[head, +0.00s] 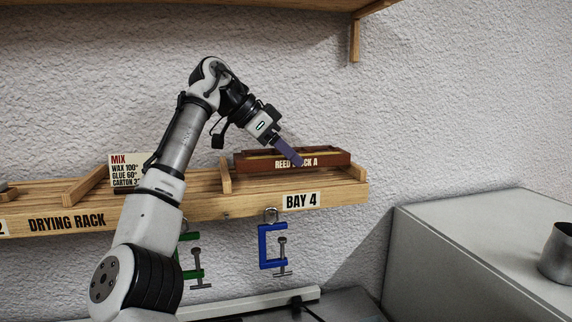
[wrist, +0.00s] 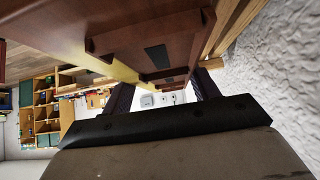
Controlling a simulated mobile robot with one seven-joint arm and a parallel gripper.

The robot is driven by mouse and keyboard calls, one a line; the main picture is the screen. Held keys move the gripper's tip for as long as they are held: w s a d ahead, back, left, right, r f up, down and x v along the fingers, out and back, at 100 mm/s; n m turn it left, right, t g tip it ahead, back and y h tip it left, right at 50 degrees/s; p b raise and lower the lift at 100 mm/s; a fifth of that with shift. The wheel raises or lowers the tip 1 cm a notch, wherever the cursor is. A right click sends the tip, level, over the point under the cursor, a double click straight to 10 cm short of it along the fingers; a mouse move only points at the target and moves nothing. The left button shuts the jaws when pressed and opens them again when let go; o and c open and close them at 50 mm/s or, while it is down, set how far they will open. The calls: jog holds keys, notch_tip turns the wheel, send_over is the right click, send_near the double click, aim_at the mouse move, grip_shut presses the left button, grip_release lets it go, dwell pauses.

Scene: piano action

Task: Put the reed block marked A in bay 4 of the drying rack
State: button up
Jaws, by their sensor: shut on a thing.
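The reed block marked A (head: 325,160) is a long reddish-brown block with a white label on its front. It is at bay 4 of the drying rack (head: 250,206), between a wooden divider on its left and the rack's right end piece. I cannot tell whether it rests fully on the shelf. My gripper (head: 290,153) reaches down from the upper left and is shut on the block, one dark finger crossing the label. In the wrist view, the block (wrist: 155,28) fills the top between my fingers (wrist: 163,92). The far finger is hidden in the head view.
A MIX card (head: 122,160) stands on the rack to the left. A blue clamp (head: 268,246) and a green clamp (head: 191,262) hang below. A grey cabinet (head: 470,250) with a metal cup (head: 557,255) is at right. An upper shelf (head: 200,4) runs overhead.

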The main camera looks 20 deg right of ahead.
aim_at(245, 154)
jog(key=shift+f, duration=1.35)
jog(key=o, duration=1.2)
jog(key=shift+o, duration=0.2)
jog(key=v, duration=1.2)
jog(key=shift+f, duration=0.1)
